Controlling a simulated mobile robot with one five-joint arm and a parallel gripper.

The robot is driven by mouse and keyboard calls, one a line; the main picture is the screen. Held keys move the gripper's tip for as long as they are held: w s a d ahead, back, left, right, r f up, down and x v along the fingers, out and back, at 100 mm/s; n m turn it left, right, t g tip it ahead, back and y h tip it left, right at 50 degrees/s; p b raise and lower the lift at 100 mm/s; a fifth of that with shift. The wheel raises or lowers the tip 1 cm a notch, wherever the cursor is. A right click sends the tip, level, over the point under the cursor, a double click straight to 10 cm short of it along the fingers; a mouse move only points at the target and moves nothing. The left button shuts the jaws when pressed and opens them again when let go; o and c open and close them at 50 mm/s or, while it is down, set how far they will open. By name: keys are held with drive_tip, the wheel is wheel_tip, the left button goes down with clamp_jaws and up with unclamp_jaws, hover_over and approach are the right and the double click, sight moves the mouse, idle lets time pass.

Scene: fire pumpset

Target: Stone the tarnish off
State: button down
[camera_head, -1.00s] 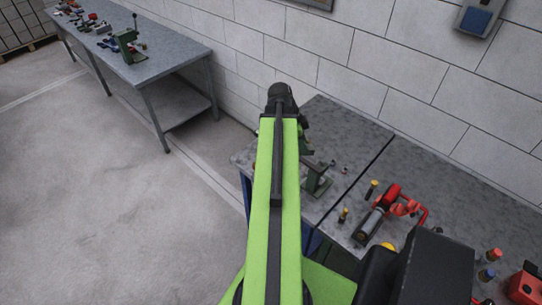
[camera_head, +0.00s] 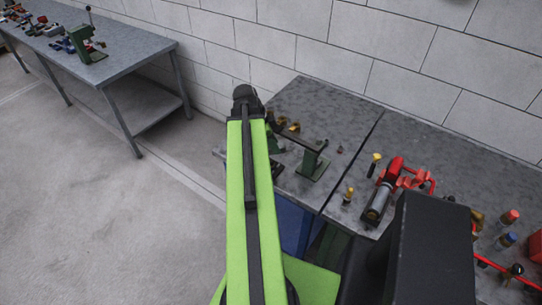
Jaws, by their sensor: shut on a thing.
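My green arm link (camera_head: 248,200) rises through the middle of the view to a black joint (camera_head: 246,98). My gripper is not visible; the arm hides what lies beyond and below that joint. Just right of the link, a green stand with a dark bar (camera_head: 312,163) is on the near bench. Small brass-coloured pieces (camera_head: 292,127) are beside the bar, partly behind the arm. I cannot make out a stone or any tarnished surface.
The near grey bench (camera_head: 345,118) runs along the block wall. A red and grey tool (camera_head: 388,190) and yellow-topped pieces (camera_head: 374,160) lie on it. Red- and blue-capped items (camera_head: 507,228) are at right. Another bench (camera_head: 135,60) stands at upper left. The floor (camera_head: 90,210) at left is clear.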

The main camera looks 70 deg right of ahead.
drive_tip(key=shift+w+f+b, duration=0.15)
drive_tip(key=shift+f+b, duration=0.15)
drive_tip(key=shift+f, duration=0.55)
